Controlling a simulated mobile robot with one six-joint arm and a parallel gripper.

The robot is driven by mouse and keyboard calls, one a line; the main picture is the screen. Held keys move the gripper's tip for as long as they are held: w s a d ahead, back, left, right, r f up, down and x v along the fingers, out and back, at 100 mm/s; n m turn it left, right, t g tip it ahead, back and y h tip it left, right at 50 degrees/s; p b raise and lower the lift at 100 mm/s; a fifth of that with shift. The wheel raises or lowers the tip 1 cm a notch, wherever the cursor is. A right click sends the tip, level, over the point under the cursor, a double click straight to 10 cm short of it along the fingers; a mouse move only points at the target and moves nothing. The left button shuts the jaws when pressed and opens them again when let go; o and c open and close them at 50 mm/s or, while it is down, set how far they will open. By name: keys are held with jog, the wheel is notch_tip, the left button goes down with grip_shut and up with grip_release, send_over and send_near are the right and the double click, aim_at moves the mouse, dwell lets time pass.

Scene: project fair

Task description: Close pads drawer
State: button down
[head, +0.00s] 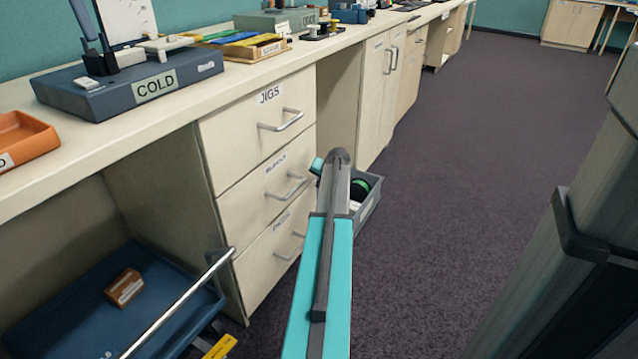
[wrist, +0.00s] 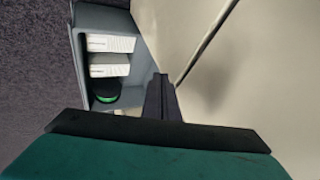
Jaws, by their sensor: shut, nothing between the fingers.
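The bottom drawer (head: 268,262), its label only partly legible and seemingly the pads drawer, is the lowest of three cream fronts in the head view. It looks about flush with the fronts above, but my arm covers its right part, so I cannot tell if a small gap is left. Its metal handle (head: 289,251) shows left of my arm. My gripper (wrist: 160,82) is shut and empty in the wrist view, close to a cream panel (wrist: 235,85); I cannot tell if it touches. In the head view my arm hides the gripper.
A grey open box (head: 368,208) with white packs and a green-black disc is beyond my arm; it also shows in the wrist view (wrist: 76,60). A blue cart (head: 60,318) with a metal handle bar stands at lower left. Carpet to the right is clear.

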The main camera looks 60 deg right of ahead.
jog(key=s+f+p+v, duration=0.1)
jog(key=p+v, duration=0.3)
jog(key=v, duration=0.7)
jog(key=shift+s, duration=0.8)
jog(key=shift+d+r, duration=0.1)
